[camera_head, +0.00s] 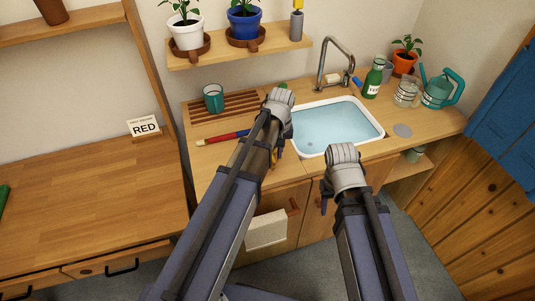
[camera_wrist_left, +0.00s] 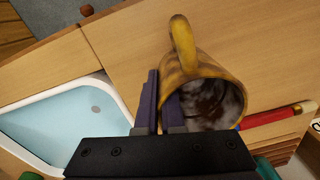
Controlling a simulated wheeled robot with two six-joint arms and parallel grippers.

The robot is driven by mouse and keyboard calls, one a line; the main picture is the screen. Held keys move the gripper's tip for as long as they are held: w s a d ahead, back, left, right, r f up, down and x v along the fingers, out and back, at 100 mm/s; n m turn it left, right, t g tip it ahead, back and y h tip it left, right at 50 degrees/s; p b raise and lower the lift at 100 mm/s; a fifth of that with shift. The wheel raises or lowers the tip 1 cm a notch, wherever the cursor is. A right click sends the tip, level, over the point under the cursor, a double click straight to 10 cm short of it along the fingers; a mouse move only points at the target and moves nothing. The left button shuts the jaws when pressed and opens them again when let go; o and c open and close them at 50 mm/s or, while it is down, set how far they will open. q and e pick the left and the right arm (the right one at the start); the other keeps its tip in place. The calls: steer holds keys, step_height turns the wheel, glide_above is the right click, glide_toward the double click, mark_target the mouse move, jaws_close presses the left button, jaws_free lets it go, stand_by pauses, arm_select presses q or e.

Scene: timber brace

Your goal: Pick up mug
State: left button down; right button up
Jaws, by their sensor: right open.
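The yellow mug (camera_wrist_left: 205,75) shows in the left wrist view, its handle toward the top and its inside stained dark with pale froth or residue. In the head view my left arm hides nearly all of it. My left gripper (camera_wrist_left: 160,103) is at the mug's rim; its two fingers are close together, one outside and one over the opening, with the mug's wall apparently pinched between them. Whether the mug is off the counter cannot be told. My right gripper (camera_head: 326,200) is empty, in front of the counter below the sink.
The water-filled sink (camera_head: 377,133) lies right of my left gripper. A red and blue stick (camera_head: 225,136) lies by the slatted rack (camera_head: 196,109), which holds a teal cup (camera_head: 213,98). A green bottle (camera_head: 373,82) and a watering can (camera_head: 440,90) stand behind right.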

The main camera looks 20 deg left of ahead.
arm_select(q)
step_height(320, 180, up, 10)
steer(key=p, duration=1)
steer(key=shift+w, duration=0.1)
